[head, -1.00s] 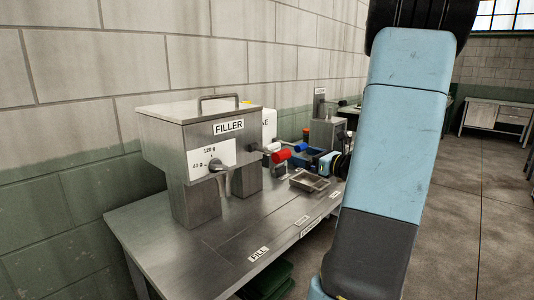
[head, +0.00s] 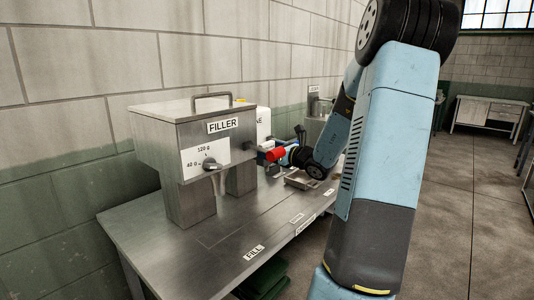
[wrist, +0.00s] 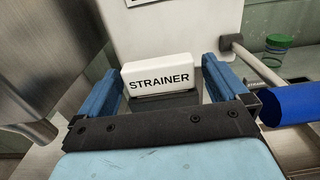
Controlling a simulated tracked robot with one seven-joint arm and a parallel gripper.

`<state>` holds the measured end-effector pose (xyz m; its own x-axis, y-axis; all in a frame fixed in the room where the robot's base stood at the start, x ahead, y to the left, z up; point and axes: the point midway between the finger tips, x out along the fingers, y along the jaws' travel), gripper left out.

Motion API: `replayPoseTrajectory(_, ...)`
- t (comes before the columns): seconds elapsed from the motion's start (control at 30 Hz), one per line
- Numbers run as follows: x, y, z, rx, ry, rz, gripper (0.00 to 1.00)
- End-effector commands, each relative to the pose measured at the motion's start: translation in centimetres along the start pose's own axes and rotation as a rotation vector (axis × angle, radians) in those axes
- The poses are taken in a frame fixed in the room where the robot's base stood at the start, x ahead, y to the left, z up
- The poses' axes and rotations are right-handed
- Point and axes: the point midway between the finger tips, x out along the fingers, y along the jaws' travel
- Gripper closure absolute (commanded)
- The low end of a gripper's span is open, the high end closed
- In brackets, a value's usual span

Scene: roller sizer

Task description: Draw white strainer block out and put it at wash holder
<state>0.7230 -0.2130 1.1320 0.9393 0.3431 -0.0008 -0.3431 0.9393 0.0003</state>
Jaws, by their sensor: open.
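The white strainer block (wrist: 158,76), labelled STRAINER, is at the front of a white machine body (wrist: 190,30) in the wrist view. My gripper (wrist: 160,71) is open, with one blue finger on each side of the block. I cannot tell whether either finger touches it. In the head view the block cannot be made out, and my wrist hides much of that spot beside the white machine (head: 263,125). I cannot identify a wash holder in either view.
The steel FILLER machine (head: 190,150) stands on the steel table (head: 215,255), with a red handle (head: 275,155) close to my wrist. A shallow metal tray (head: 300,181) sits below my wrist. The table's front is clear.

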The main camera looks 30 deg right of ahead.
Motion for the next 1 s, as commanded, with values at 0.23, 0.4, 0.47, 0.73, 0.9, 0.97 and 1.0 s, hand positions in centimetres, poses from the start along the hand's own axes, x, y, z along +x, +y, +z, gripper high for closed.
replayPoseTrajectory(0.23,1.02,0.0,0.05,0.0,-0.001,0.0,0.0)
replayPoseTrajectory(0.4,0.99,0.01,0.05,0.0,-0.001,0.0,0.04)
replayPoseTrajectory(0.47,0.98,0.01,0.05,0.0,-0.001,0.0,0.1)
replayPoseTrajectory(0.73,0.96,0.0,0.05,0.0,-0.001,0.0,0.35)
replayPoseTrajectory(0.9,0.95,-0.01,0.05,0.0,-0.001,-0.001,0.52)
replayPoseTrajectory(0.97,0.95,-0.02,0.06,0.0,-0.001,-0.001,0.52)
replayPoseTrajectory(1.0,0.94,-0.02,0.06,0.0,-0.001,-0.001,0.52)
